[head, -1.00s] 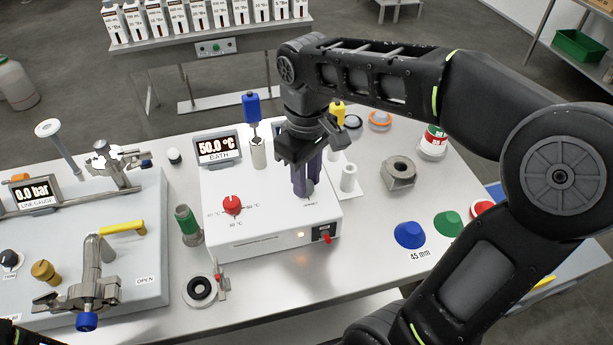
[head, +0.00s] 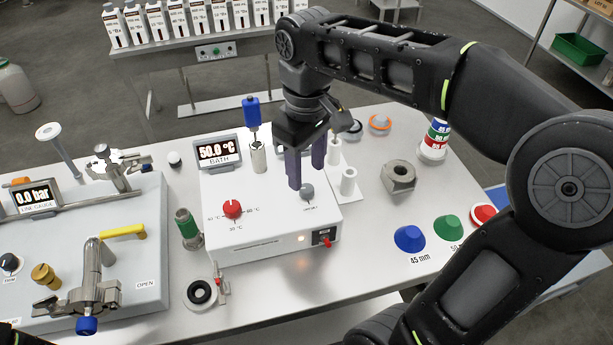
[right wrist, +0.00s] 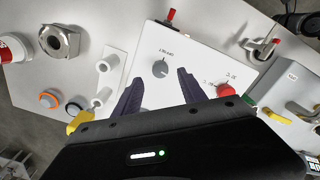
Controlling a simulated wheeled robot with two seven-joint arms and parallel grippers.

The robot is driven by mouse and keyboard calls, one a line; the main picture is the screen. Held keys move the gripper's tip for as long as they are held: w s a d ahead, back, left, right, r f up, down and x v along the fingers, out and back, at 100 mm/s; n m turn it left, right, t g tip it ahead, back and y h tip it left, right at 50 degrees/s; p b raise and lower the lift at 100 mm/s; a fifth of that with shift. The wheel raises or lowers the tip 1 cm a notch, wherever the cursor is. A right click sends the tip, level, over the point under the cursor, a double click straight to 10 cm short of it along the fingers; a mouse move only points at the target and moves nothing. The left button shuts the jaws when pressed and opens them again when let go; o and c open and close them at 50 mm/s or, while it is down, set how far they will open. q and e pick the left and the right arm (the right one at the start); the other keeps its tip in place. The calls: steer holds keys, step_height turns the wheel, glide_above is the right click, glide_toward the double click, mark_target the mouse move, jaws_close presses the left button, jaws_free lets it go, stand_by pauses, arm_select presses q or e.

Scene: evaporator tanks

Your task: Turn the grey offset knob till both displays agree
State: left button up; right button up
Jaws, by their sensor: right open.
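The grey offset knob (head: 307,191) sits on the top of the white bath unit (head: 232,190), near its front right. My right gripper (head: 307,178) is open and empty just above the knob, its two dark fingers apart. In the right wrist view the knob (right wrist: 160,69) shows beyond and between the fingertips (right wrist: 159,77), clear of both. The bath display (head: 218,151) reads 50.0 °C. My left gripper is not in view.
A red knob (head: 232,209) is left of the grey one, and a red switch (head: 325,241) is on the front. White posts (head: 348,182) stand close at right. A blue-topped probe (head: 251,112) stands behind. The line gauge (head: 36,196) reads 0.0 bar.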

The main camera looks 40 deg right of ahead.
mark_target(306, 188)
step_height(306, 188, up, 4)
steer(key=p, duration=0.2)
steer(key=shift+f+p, duration=0.15)
steer(key=shift+p, duration=0.15)
steer(key=shift+f, duration=0.1)
